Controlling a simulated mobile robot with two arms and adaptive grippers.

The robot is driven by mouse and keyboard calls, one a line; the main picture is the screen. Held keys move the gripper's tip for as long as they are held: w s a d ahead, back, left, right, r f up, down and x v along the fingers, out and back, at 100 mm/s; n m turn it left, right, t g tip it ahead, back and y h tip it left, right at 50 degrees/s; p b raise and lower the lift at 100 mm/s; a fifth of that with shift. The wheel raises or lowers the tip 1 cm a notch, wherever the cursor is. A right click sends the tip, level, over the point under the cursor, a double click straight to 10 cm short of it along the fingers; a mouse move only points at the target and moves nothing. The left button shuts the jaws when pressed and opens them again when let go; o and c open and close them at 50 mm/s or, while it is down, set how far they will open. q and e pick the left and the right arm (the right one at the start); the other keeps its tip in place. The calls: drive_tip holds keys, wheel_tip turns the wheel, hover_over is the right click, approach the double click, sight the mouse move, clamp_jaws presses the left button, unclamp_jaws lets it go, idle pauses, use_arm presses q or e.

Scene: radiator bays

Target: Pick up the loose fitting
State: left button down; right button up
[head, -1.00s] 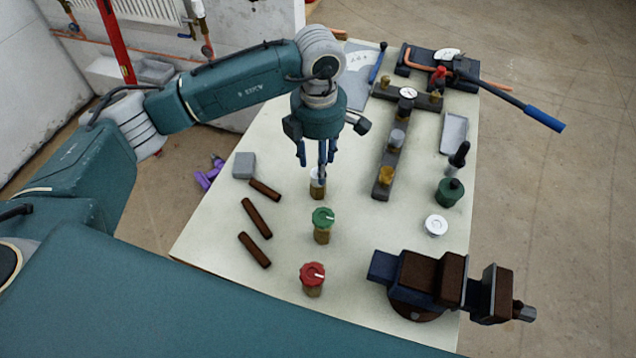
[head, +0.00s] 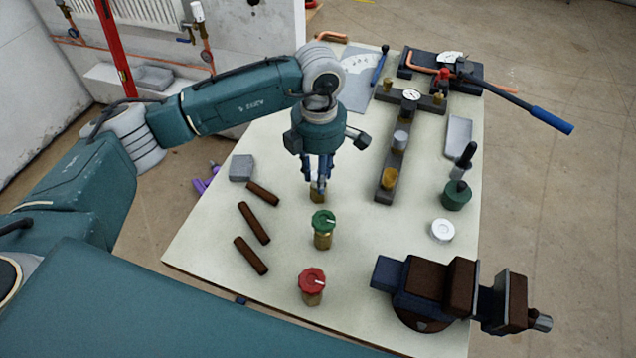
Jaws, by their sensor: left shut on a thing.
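My left gripper (head: 318,186) points down over the table and is shut on a brass fitting (head: 317,196). Its fingers cover most of this fitting's top, and I cannot tell whether it is clear of the table. A brass fitting with a green cap (head: 323,222) stands upright just in front of it. A brass fitting with a red cap (head: 312,281) stands upright nearer to me. My right gripper is out of view.
On the pale table (head: 290,325) lie several brown bars (head: 253,223) and a grey block (head: 241,168). A vise (head: 435,285) stands at the front right. A manifold with a gauge (head: 400,140), a green pot (head: 456,196) and a white disc (head: 442,231) stand right of the fittings.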

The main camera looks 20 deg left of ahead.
use_arm(q)
drive_tip(key=shift+r, duration=0.15)
drive_tip(key=shift+w+r, duration=0.1)
drive_tip(key=shift+r, duration=0.35)
drive_tip(key=shift+r+p, duration=0.45)
drive_tip(key=shift+r, duration=0.5)
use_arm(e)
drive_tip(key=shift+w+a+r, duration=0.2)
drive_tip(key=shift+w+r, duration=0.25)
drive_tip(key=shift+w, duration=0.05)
use_arm(q)
drive_tip(key=shift+r, duration=0.15)
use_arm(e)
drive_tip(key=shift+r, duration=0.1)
use_arm(q)
drive_tip(key=shift+r+p, duration=0.95)
drive_tip(key=shift+r, duration=1.1)
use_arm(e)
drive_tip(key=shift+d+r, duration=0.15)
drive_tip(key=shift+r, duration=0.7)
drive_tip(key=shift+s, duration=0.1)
